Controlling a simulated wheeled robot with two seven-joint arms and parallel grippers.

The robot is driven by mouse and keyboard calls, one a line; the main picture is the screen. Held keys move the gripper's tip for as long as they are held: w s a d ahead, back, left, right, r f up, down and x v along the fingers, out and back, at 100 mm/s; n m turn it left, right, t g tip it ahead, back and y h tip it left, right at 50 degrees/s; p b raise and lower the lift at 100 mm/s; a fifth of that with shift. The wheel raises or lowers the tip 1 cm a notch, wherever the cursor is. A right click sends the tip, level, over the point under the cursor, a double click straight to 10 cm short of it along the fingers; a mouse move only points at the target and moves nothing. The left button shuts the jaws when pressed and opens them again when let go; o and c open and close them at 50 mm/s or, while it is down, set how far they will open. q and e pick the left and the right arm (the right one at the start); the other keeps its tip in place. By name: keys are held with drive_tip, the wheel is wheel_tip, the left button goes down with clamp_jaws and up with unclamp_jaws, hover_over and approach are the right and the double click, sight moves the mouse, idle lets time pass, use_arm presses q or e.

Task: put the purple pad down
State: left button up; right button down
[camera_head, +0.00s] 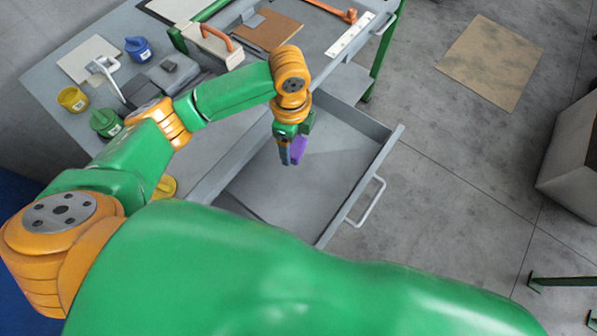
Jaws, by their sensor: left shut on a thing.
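The purple pad (299,149) shows at the tip of my left gripper (287,158), over the open grey drawer (336,163). My left gripper points down and is shut on the purple pad. The pad is partly covered by the gripper's fingers. I cannot tell whether the pad touches the drawer floor. My right gripper is not in view.
The grey workbench (62,158) holds a yellow pot (72,99), a green pot (106,122), a blue pot (138,48), a brown board (266,30) and an orange-handled tool (338,12). The drawer floor around the gripper looks bare. A cardboard sheet (491,62) lies on the floor.

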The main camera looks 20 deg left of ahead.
sight(293, 146)
use_arm(q)
wheel_tip(293, 146, down, 4)
drive_tip(key=m, duration=0.2)
drive_tip(key=shift+s+d+r+m, duration=0.15)
drive_tip(key=shift+r+m, duration=0.1)
drive_tip(key=shift+m, duration=0.05)
wheel_tip(293, 146, down, 9)
drive_tip(key=shift+f+b, duration=0.1)
drive_tip(key=shift+b, duration=0.6)
drive_tip(key=shift+f, duration=0.35)
drive_tip(key=shift+f, duration=0.15)
drive_tip(key=o, duration=1.1)
wheel_tip(293, 146, up, 12)
drive_tip(key=shift+r+p, duration=0.25)
drive_tip(key=shift+p, duration=0.55)
